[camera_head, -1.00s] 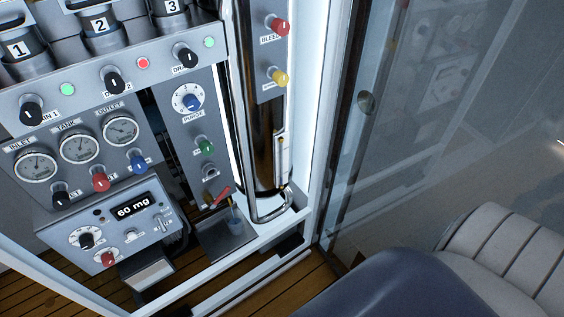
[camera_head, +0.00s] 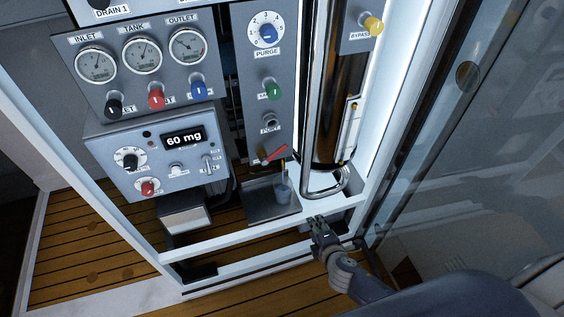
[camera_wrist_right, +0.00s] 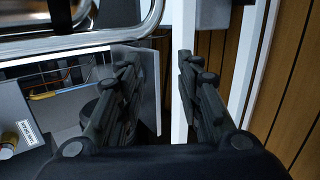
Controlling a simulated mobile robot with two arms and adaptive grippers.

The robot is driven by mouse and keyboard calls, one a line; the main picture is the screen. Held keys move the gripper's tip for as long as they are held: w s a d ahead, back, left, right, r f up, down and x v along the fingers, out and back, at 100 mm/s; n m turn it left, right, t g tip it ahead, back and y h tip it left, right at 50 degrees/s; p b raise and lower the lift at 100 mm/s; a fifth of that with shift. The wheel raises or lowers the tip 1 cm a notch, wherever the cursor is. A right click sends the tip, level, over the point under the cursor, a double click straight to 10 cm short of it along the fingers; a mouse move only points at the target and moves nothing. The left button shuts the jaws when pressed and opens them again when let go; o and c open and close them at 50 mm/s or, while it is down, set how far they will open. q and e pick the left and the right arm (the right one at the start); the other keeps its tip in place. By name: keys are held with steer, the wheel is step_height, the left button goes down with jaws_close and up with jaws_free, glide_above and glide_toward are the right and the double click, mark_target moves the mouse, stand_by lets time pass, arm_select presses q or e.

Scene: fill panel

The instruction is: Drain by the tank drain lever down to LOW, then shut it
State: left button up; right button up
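A red lever (camera_head: 272,153) sits low on the narrow panel, above a small clear cup (camera_head: 283,193). Its label is too small to read, so I cannot confirm it is the tank drain lever. The tall shiny cylinder (camera_head: 322,100) stands to its right, with a pale gauge strip (camera_head: 350,130); its level and any LOW mark are not readable. My right gripper (camera_head: 318,222) is below and right of the lever, near the cabinet's bottom front rail, apart from it. In the right wrist view its fingers (camera_wrist_right: 158,65) are spread and empty. My left gripper is not in view.
The TANK dial (camera_head: 142,54) sits between the INLET and OUTLET dials. A box reads 60 mg (camera_head: 184,138). A grey tray (camera_head: 268,208) lies under the cup. The white bottom rail (camera_head: 240,232) and the glass door (camera_head: 465,130) border my right arm.

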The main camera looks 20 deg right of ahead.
steer(key=w+a+r+n+t+b, duration=0.1)
steer(key=w+a+r+n+t, duration=0.1)
steer(key=r, duration=0.3)
steer(key=w+a+r+n+t+b, duration=0.2)
steer(key=r, duration=0.3)
steer(key=n+t+y+b, duration=0.2)
steer(key=n+t, duration=0.1)
glide_toward(281, 152)
steer(key=w, duration=0.8)
steer(key=shift+w+a, duration=0.15)
steer(key=shift+w, duration=0.25)
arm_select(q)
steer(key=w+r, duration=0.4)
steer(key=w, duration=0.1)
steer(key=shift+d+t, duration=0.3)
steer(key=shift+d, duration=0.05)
arm_select(e)
steer(key=shift+w, duration=0.7)
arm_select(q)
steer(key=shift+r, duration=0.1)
arm_select(e)
steer(key=shift+c, duration=0.5)
jaws_close()
